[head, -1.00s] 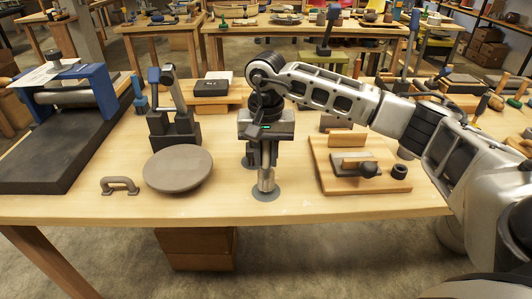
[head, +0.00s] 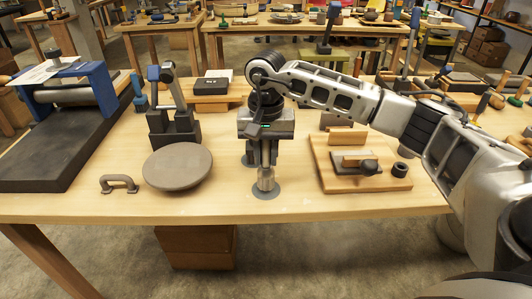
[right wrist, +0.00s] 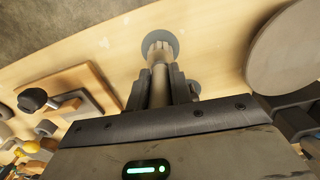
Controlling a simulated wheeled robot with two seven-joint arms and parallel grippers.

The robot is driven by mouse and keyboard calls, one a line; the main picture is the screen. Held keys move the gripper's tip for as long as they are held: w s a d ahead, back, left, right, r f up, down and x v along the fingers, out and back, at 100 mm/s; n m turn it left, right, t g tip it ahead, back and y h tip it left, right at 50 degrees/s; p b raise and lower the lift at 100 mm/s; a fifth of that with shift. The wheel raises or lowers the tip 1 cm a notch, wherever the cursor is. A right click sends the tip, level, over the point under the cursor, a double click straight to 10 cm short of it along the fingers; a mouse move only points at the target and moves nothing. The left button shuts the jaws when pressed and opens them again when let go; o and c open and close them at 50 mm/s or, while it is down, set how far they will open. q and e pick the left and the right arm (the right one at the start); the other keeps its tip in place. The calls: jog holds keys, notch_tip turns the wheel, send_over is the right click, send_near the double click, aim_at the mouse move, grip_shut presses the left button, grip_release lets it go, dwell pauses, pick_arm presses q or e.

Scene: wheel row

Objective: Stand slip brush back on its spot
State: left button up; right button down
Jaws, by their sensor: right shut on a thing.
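The slip brush (head: 266,180) is upright, a pale, slim piece with a wider lower end. My right gripper (head: 262,158) points down and is shut on its upper part, which the fingers hide. The brush also shows between the fingers in the right wrist view (right wrist: 159,52). Its lower end is over a round grey spot (head: 265,194) near the table's front edge; this spot shows in the right wrist view (right wrist: 172,42) too. I cannot tell whether the brush touches it. My left gripper is not in view.
A round grey slab (head: 178,166) and a grey handle (head: 119,184) lie to the left. A wooden board (head: 335,178) with a dark-knobbed tool lies to the right, beside a black ring (head: 400,170). A second grey disc (right wrist: 195,86) is close behind the gripper.

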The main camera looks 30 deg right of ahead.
jog(key=shift+f+b, duration=0.6)
jog(key=shift+f, duration=0.2)
jog(key=c, duration=1.2)
grip_release()
jog(key=shift+o, duration=0.2)
jog(key=shift+r+p, duration=2.7)
jog(key=shift+r, duration=1.35)
